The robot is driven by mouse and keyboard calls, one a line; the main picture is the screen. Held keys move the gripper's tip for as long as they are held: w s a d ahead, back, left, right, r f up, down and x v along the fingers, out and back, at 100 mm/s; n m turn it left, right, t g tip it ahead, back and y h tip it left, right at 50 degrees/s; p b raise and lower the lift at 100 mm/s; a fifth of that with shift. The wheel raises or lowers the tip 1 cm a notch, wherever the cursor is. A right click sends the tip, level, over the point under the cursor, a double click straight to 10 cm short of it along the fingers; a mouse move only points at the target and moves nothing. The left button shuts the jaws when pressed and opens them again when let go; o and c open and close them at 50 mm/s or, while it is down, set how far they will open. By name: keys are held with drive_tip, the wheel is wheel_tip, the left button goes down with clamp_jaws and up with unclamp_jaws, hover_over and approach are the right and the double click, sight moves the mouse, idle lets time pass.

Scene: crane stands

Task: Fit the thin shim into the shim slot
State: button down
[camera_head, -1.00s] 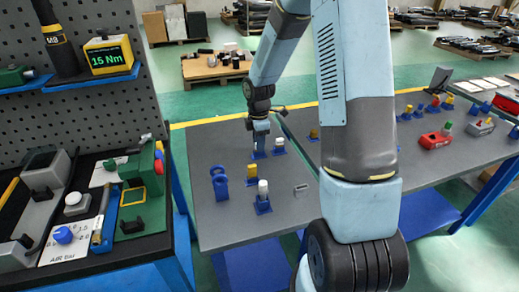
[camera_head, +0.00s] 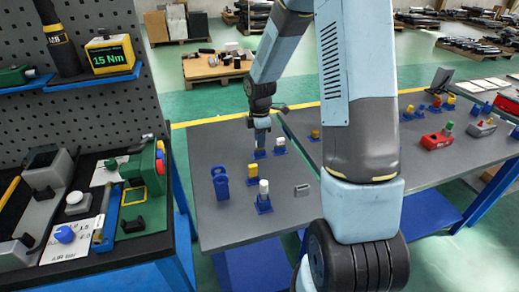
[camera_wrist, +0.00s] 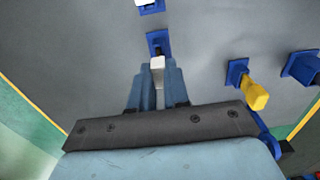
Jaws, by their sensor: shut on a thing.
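My gripper (camera_wrist: 158,85) is shut on a pale, narrow piece (camera_wrist: 157,63), likely the thin shim, which shows between its fingers in the wrist view. A blue stand (camera_wrist: 154,38) lies right at the fingertips; I cannot tell whether the piece touches it. In the head view my gripper (camera_head: 261,137) is low over the grey table at a blue stand (camera_head: 259,154). The held piece is too small to make out there. A small grey block (camera_head: 302,190) lies on the table nearer the front; I cannot tell whether it has the shim slot.
A stand with a white top (camera_head: 279,143) is close to the right of my gripper. A yellow-topped stand (camera_head: 252,174), a white-topped stand (camera_head: 263,196) and a blue ring-shaped piece (camera_head: 220,184) stand nearer the front. A red device (camera_head: 436,139) is farther right.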

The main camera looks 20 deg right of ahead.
drive_tip(key=shift+r, duration=2.35)
